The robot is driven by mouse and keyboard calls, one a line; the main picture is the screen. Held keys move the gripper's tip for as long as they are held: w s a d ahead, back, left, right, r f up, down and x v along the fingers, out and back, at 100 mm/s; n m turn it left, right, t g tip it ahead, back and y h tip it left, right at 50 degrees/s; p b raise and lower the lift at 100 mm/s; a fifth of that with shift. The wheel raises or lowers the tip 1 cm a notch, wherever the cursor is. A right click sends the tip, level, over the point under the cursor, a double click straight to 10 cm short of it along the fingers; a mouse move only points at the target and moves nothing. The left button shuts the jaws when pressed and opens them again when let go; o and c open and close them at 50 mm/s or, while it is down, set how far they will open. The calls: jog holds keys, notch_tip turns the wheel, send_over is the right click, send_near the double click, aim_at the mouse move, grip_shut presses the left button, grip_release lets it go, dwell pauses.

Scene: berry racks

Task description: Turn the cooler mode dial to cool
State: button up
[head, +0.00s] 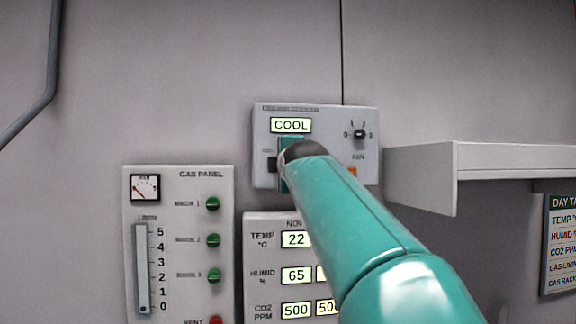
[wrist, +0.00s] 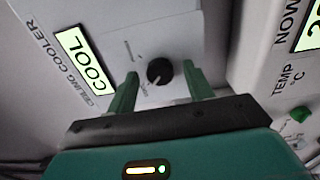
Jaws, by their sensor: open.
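The ceiling cooler panel (head: 340,115) is a light grey box on the wall, with a lit display (head: 291,125) reading COOL. In the wrist view the same display (wrist: 84,60) also reads COOL. The black mode dial (wrist: 159,71) sits on the panel between and beyond my fingertips; in the head view my arm mostly hides it. My gripper (wrist: 157,85) is open, with one green finger on each side of the dial. I see a gap between each finger and the dial, and no contact.
A fan knob (head: 360,134) is at the panel's right. The gas panel (head: 180,240) is lower left, and a readout panel (head: 265,222) with TEMP, HUMID and CO2 is just below. A white shelf (head: 430,170) juts out at the right.

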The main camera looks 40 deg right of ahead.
jog(key=v, duration=1.3)
jog(key=shift+s+a, duration=0.2)
jog(key=s+a+f+m+g+y, duration=0.25)
jog(key=a+f, duration=0.25)
jog(key=f, duration=0.6)
jog(key=s+a+f+m+g+y, duration=0.1)
jog(key=a+f+m+g+y, duration=0.3)
jog(key=f, duration=0.7)
jog(key=s+a+f+m+g, duration=0.1)
jog(key=a+f+m, duration=0.1)
jog(key=a+f, duration=0.65)
jog(key=s+a+f+m+g, duration=0.1)
jog(key=s+f, duration=0.3)
jog(key=f, duration=0.4)
jog(key=s+a+f+m+g+y, duration=0.1)
jog(key=s+f+m+g, duration=0.1)
jog(key=f, duration=0.6)
jog(key=shift+s+a+m, duration=0.4)
jog(key=shift+s+m, duration=0.35)
jog(key=shift+s, duration=0.4)
jog(key=shift+r, duration=0.1)
